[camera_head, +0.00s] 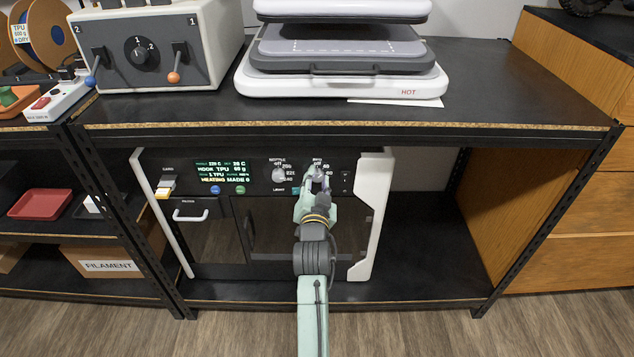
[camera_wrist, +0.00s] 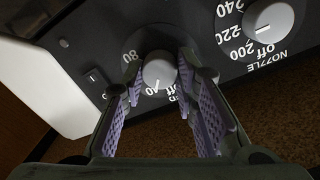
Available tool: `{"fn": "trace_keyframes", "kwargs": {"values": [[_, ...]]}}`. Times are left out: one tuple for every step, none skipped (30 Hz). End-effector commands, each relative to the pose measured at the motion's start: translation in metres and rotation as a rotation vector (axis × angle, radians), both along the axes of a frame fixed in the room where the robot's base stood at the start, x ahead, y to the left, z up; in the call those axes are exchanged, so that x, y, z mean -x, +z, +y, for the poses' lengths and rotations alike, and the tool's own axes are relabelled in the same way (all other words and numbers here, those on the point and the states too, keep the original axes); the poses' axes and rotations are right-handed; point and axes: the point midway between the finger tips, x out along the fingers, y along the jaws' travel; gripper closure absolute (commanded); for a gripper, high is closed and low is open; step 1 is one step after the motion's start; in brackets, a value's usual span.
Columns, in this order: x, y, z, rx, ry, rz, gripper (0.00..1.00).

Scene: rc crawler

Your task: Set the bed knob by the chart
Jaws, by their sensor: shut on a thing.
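The bed knob (camera_wrist: 159,72) is a round light-grey dial on the black printer panel, the right one of two in the head view. My gripper (camera_wrist: 161,90) has its purple-padded fingers on either side of it and is shut on it. Printed numbers, among them 80, show around the dial; part of its label and scale is hidden by the fingers. In the head view my gripper (camera_head: 317,182) covers most of the knob. No chart can be clearly made out; a white sheet (camera_head: 395,102) lies mostly under the heat press.
The nozzle knob (camera_head: 279,174) sits just left of my gripper. The lit display (camera_head: 221,172) shows nozzle and bed temperatures, TPU and a heating line. A white handle post (camera_head: 373,215) stands right of my arm. The shelf (camera_head: 285,127) overhangs the printer.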

Motion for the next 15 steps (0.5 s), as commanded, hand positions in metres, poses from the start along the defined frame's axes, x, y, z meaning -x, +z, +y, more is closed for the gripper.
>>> {"fn": "trace_keyframes", "kwargs": {"values": [[0.0000,-0.0004,0.0002,-0.021,0.001,0.000,1.00],[0.0000,-0.0004,0.0002,-0.032,0.001,0.000,1.00],[0.0000,-0.0003,0.0001,-0.046,0.001,0.000,1.00],[0.0000,-0.0003,0.0001,-0.056,0.001,0.000,1.00],[0.0001,-0.0003,0.0001,-0.063,0.001,0.001,1.00],[0.0001,-0.0003,0.0001,-0.072,0.001,0.000,1.00],[0.0001,-0.0003,0.0001,-0.078,0.001,0.001,1.00],[0.0001,-0.0002,0.0001,-0.083,0.001,0.001,1.00],[0.0001,-0.0002,0.0001,-0.088,0.000,0.001,1.00],[0.0001,-0.0002,0.0001,-0.091,0.000,0.000,1.00],[0.0001,-0.0002,0.0001,-0.093,0.000,0.000,1.00],[0.0001,-0.0001,0.0001,-0.095,0.001,0.001,1.00],[0.0001,-0.0001,0.0001,-0.096,0.001,0.001,1.00],[0.0001,-0.0001,0.0001,-0.097,0.001,0.001,1.00],[0.0000,-0.0001,0.0000,-0.097,0.001,0.001,1.00]]}}
